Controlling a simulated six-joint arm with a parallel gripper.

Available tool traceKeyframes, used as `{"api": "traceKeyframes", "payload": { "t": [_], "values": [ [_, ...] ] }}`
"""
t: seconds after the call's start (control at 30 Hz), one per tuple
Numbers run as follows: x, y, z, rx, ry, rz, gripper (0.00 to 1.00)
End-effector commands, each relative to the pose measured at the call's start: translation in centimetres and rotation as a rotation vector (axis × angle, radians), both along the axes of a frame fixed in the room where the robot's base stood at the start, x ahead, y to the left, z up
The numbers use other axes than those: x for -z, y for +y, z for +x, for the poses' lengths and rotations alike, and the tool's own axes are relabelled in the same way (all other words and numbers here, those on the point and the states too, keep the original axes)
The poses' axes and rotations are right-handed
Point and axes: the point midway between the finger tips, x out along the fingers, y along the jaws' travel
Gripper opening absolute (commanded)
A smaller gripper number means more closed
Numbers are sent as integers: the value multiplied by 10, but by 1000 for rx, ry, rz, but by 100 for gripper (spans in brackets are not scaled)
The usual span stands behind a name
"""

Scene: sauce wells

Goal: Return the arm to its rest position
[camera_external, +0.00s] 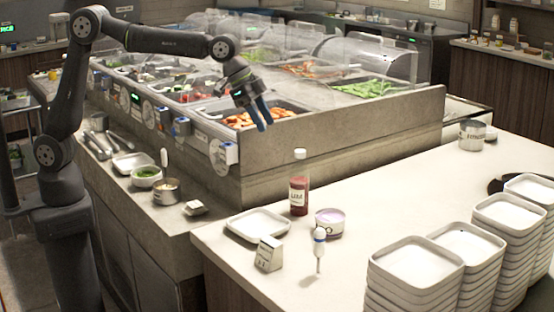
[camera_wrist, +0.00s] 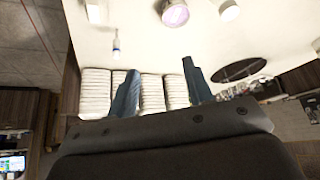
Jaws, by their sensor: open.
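My gripper (camera_external: 262,118) is open and empty, raised in the air in front of the food bar in the external view. Its two blue fingers point down and slightly right, above the level of the counter items. In the wrist view my gripper (camera_wrist: 158,82) shows its two blue fingers spread wide apart with nothing between them. My arm rises from its base at the left and reaches across to the right, bent down at the wrist.
Stacks of white square plates (camera_external: 416,262) stand at the front right. A red sauce bottle (camera_external: 299,190), a cup of pale purple sauce (camera_external: 330,222), a white plate (camera_external: 258,224) and a small upright white-topped utensil (camera_external: 319,247) stand on the counter. A clear guard covers the food bar.

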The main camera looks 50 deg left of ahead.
Motion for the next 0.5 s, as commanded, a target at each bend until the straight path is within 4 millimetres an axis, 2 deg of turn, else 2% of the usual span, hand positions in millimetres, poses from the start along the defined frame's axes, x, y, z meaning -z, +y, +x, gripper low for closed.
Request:
{"api": "traceKeyframes", "payload": {
  "t": [0.5],
  "values": [
    [-23,102,8,-89,-2,-1,47]
  ]
}}
